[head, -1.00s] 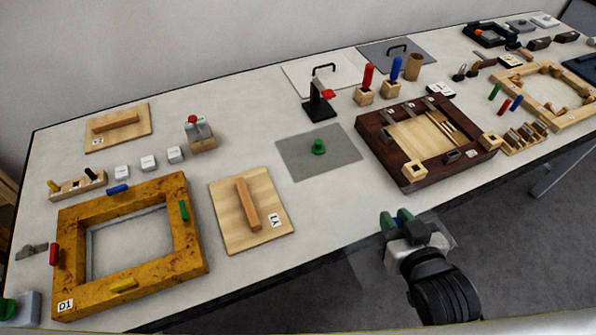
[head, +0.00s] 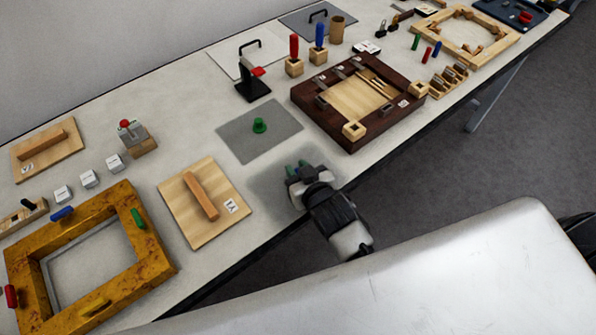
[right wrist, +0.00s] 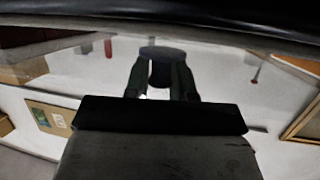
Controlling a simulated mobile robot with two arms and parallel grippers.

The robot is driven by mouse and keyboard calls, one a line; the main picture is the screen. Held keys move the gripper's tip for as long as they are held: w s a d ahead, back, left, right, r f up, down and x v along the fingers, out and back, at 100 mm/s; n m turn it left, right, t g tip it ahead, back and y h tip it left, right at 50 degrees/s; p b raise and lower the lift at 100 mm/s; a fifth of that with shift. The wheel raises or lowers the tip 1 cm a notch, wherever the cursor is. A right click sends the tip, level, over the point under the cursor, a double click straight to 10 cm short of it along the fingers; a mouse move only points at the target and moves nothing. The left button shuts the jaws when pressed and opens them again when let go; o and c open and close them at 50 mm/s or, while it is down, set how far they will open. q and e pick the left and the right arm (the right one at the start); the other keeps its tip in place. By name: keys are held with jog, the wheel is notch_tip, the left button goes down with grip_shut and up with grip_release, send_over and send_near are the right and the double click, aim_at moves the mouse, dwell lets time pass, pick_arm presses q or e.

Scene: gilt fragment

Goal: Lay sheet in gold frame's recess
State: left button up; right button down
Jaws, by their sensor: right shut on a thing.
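The gold frame (head: 150,255) lies at the lower left of the table in the head view. Its rectangular recess shows a pale grey floor and looks empty. My right gripper (head: 297,166) is at the table's front edge, to the right of the frame. It is shut on a see-through, smoky sheet (head: 268,192), which spreads around the fingers. In the right wrist view the fingers (right wrist: 161,78) close on a dark round knob (right wrist: 162,53); the sheet's edges are hard to make out there. My left gripper is out of view.
A wooden board with a bar handle (head: 178,197) lies between the frame and my right gripper. A grey sheet with a green knob (head: 232,133) lies behind the gripper. A dark wood frame (head: 350,140) is to the right.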

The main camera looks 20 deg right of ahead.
jog(key=shift+f, duration=0.6)
jog(key=c, duration=0.9)
grip_release()
jog(key=shift+f, duration=0.15)
jog(key=shift+c, duration=0.2)
